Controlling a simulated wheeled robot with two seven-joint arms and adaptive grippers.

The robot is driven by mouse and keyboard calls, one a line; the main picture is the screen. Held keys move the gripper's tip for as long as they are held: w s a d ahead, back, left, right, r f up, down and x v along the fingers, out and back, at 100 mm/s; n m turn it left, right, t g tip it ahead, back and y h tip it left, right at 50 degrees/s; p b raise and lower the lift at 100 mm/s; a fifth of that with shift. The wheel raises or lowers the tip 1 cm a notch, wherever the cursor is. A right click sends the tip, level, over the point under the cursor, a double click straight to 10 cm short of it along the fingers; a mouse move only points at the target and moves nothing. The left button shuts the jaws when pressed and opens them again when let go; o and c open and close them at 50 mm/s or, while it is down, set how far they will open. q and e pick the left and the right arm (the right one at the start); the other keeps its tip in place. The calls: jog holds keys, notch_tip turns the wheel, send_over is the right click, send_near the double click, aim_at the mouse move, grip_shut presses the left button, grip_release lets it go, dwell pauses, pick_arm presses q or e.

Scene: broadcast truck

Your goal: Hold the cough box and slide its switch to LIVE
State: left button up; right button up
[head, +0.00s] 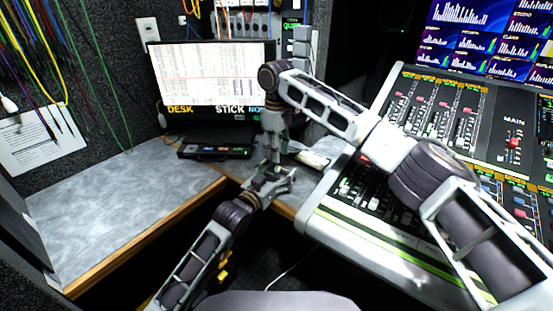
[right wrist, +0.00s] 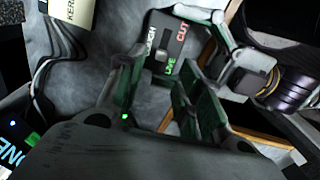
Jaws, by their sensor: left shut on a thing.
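The cough box (right wrist: 181,47) is a small dark box with red CUT, green LIVE and a partly hidden COUGH label. A small pale block beside LIVE looks like its switch (right wrist: 160,68); its exact setting is hard to tell. My left gripper (head: 272,176) is shut on the box just off the desk corner; its fingers also show at the box's right in the right wrist view (right wrist: 202,40). My right gripper (head: 272,157) points down from above. In the right wrist view its green-padded fingers (right wrist: 158,85) are apart, with the box beyond their tips; contact is unclear.
A grey desk (head: 110,195) with a wooden edge lies left and behind. A monitor (head: 212,75) and a flat black device (head: 215,145) stand at the back. A mixing console (head: 370,225) fills the right. A pale card (head: 312,159) lies near the grippers.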

notch_tip(320, 180, up, 6)
jog(key=shift+r, duration=0.2)
dwell(0.4)
pick_arm(q)
jog(key=o, duration=1.1)
jog(key=shift+c, duration=0.2)
jog(key=shift+s+a, duration=0.1)
jog(key=v, duration=1.1)
jog(key=shift+s, duration=0.35)
jog(key=shift+a+r, duration=0.1)
pick_arm(e)
jog(key=shift+r, duration=0.1)
pick_arm(q)
notch_tip(320, 180, up, 9)
jog(key=p, duration=0.9)
pick_arm(e)
notch_tip(320, 180, up, 9)
pick_arm(q)
jog(key=shift+r+p, duration=0.45)
jog(key=shift+p, duration=0.1)
pick_arm(e)
jog(key=shift+r, duration=0.5)
